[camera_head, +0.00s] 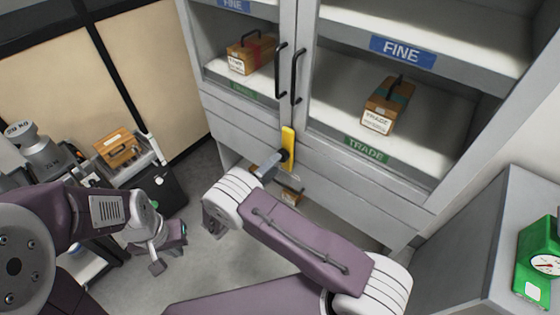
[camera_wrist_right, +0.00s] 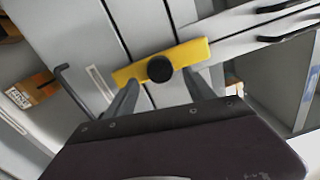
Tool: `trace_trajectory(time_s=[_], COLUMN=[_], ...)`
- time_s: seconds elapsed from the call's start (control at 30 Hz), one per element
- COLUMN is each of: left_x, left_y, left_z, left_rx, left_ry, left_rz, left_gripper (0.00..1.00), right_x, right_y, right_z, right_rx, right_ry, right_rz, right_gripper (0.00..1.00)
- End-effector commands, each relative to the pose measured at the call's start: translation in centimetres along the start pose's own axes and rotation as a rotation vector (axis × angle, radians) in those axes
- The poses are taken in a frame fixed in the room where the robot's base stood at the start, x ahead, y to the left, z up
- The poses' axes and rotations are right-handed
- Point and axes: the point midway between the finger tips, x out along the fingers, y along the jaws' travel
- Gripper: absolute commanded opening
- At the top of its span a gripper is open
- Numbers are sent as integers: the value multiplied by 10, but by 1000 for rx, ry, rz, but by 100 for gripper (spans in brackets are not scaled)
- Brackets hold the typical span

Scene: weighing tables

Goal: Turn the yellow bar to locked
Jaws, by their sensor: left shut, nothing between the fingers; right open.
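The yellow bar (camera_head: 288,148) is on the front of the grey cabinet, just below the two black door handles. It stands close to upright in the head view. In the right wrist view the bar (camera_wrist_right: 192,54) has a round black knob (camera_wrist_right: 160,69) at its middle. My right gripper (camera_wrist_right: 160,90) is open and points at the bar, its fingers apart on either side of the knob. I cannot tell whether they touch the bar. In the head view my right gripper (camera_head: 272,164) partly covers the bar's lower end. My left gripper (camera_head: 157,266) is shut and empty, low at the left, far from the bar.
The cabinet's glass doors have black handles (camera_head: 298,78); wooden boxes (camera_head: 386,104) stand on shelves inside. A trolley (camera_head: 140,172) with a wooden box and weights is at the left. A green scale (camera_head: 540,262) sits on a grey counter (camera_head: 470,245) at the right.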

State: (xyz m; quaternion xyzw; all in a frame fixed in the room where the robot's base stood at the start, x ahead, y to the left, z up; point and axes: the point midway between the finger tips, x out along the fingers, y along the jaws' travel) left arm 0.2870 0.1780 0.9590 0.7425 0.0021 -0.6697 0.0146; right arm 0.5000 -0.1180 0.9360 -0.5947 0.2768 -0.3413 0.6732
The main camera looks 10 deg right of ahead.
Motion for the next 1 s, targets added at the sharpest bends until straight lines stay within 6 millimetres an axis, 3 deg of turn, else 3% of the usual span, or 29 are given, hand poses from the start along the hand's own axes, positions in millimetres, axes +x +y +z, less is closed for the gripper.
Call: trace_trajectory(time_s=[0.1,0.3,0.83,0.93,1.0], left_x=[6,8,8,8,8], left_y=[0,0,0,0,0], left_z=[1,1,1,1,1], left_rx=[0,0,0,0,0], left_ry=[0,0,0,0,0], left_rz=[0,0,0,0,0], left_gripper=[0,0,0,0,0], right_x=[-26,-46,-45,-23,-4], right_y=[2,1,-1,-6,-10], right_z=[0,-1,-3,-31,-78], right_rx=[1,1,13,149,385], right_ry=[-3,1,16,165,412], right_rz=[0,1,9,93,188], right_gripper=[63,63,63,63,63])
